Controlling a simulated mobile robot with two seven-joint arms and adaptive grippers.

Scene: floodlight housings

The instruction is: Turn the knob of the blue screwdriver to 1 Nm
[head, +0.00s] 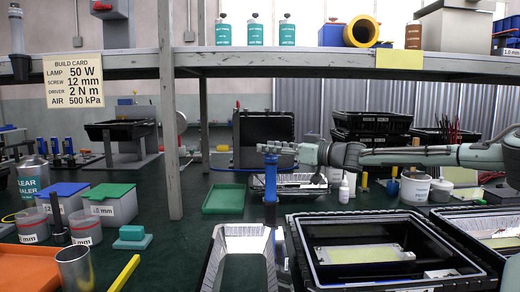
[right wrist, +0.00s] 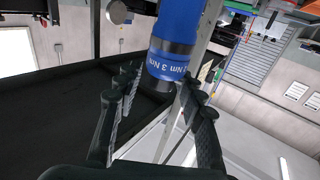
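The blue screwdriver (head: 270,190) stands upright in the head view, above the edge of a bright open metal housing (head: 212,262). What holds its lower end is unclear. In the right wrist view its blue handle (right wrist: 176,42) shows printed marks, including "3 Nm", beside a dark end. I cannot tell which mark is set. My right gripper (head: 272,148) comes in from the right at the screwdriver's top. In the right wrist view its two dark fingers (right wrist: 164,84) are apart, on either side of the screwdriver's end, with visible gaps. My left gripper is not in view.
A build card (head: 73,81) on the shelf reads "DRIVER 2 N m". A black crate (head: 300,252) holding a panel stands right of the screwdriver. A green tray (head: 224,198) and a teal block (head: 132,237) lie to the left. The shelf (head: 290,66) spans above my right arm.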

